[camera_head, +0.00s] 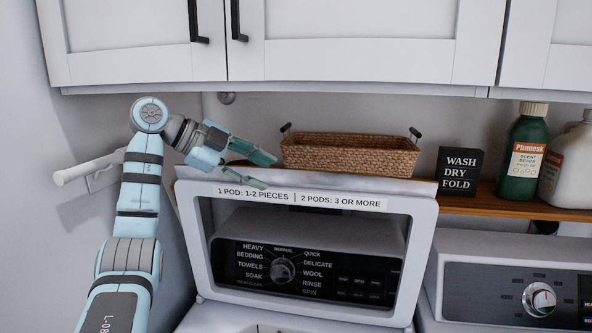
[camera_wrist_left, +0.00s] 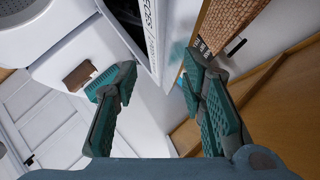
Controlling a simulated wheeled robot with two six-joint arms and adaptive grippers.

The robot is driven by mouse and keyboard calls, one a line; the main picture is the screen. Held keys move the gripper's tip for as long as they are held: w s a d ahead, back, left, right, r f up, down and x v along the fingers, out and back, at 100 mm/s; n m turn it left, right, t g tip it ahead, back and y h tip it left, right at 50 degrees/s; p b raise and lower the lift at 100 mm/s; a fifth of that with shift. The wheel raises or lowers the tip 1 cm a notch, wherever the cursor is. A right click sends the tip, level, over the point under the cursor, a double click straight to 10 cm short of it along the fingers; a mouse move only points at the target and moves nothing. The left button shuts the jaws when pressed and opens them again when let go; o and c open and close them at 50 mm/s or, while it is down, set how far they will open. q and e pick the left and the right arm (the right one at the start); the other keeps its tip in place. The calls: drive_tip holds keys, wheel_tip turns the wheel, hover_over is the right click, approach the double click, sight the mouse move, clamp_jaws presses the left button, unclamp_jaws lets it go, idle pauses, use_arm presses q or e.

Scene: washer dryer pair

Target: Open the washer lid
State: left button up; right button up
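The washer lid (camera_head: 425,250) stands raised and steeply tilted in the head view, with a pod label along its upper edge and a window in its frame. The washer's control panel (camera_head: 320,275) shows through that window. My left gripper (camera_head: 264,172) is at the lid's upper left, its fingers open with one higher than the other. In the left wrist view the open, empty fingers (camera_wrist_left: 157,72) are apart, with the lid's labelled edge (camera_wrist_left: 152,30) just beyond the gap between them. I cannot tell whether a finger touches the lid. My right gripper is in neither view.
A wicker basket (camera_head: 350,153) sits just behind the lid's top. A black sign (camera_head: 460,171), a green bottle (camera_head: 522,160) and a white jug (camera_head: 570,170) stand on the wooden shelf (camera_head: 490,204). Cabinets (camera_head: 350,50) hang above. The dryer panel (camera_head: 500,292) is at right.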

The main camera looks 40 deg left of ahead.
sight(302, 176)
use_arm(q)
drive_tip(key=w+d, duration=0.1)
drive_tip(key=w, duration=0.1)
drive_tip(key=w+d, duration=0.1)
drive_tip(key=w, duration=0.1)
drive_tip(key=w+d+p, duration=0.1)
drive_tip(key=w, duration=0.1)
drive_tip(key=shift+d+f, duration=0.25)
drive_tip(key=shift+d, duration=0.1)
drive_tip(key=shift+w+d+f, duration=0.1)
drive_tip(key=shift+w+f, duration=0.4)
drive_tip(key=shift+c, duration=0.3)
drive_tip(key=shift+d, duration=0.1)
clamp_jaws()
